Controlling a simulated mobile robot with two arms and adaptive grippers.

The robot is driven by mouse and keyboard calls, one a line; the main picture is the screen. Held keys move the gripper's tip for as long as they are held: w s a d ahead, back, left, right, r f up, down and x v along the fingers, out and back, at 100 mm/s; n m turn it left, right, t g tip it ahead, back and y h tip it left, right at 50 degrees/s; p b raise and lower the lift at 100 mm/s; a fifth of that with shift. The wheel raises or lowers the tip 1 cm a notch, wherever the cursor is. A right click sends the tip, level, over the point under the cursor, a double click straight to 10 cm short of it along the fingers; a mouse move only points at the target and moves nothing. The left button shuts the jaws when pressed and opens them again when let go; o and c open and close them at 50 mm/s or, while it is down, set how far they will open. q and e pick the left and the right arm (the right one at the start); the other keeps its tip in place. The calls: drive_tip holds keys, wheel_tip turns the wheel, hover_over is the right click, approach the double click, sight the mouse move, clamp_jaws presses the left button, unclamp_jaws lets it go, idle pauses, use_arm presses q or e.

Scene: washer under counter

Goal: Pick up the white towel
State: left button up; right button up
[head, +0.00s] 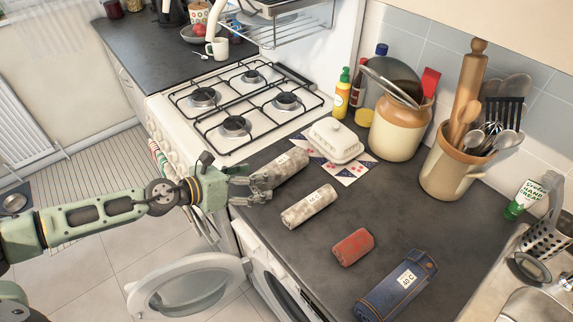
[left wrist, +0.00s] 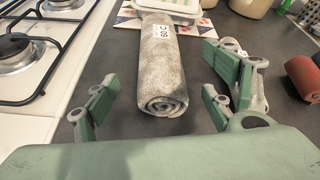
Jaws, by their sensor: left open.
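Several rolled towels lie on the dark counter. A mottled grey-white roll (head: 290,163) with a paper label lies beside the stove; a paler off-white roll (head: 310,207), also labelled, lies nearer the front. I cannot tell for sure which counts as the white towel. My left gripper (head: 262,185) is open at the near end of the mottled roll. In the left wrist view, that roll (left wrist: 161,75) points away between the spread fingers of my left gripper (left wrist: 165,95), with its spiral end towards me. Gaps show on both sides. My right gripper is not in view.
A red roll (head: 353,247) and a dark blue labelled roll (head: 398,288) lie to the right. A white butter dish (head: 335,141) stands behind the mottled roll. The stove (head: 235,105) is left of it. The washer door (head: 190,288) hangs open below.

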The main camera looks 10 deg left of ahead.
sight(278, 170)
use_arm(q)
drive_tip(key=shift+w+d, duration=0.3)
drive_tip(key=shift+w+d+f+p, duration=0.1)
drive_tip(key=shift+w+f+p, duration=0.05)
drive_tip(key=shift+p, duration=0.15)
drive_tip(key=x, duration=0.4)
drive_tip(key=shift+w+f+p, duration=0.2)
drive_tip(key=shift+w+p, duration=0.1)
drive_tip(key=shift+w+d+f, duration=0.1)
drive_tip(key=shift+w+d, duration=0.1)
drive_tip(key=shift+d, duration=0.05)
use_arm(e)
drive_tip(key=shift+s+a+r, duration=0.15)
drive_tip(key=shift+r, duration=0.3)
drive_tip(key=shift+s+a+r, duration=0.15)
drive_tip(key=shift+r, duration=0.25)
use_arm(q)
drive_tip(key=c, duration=1.5)
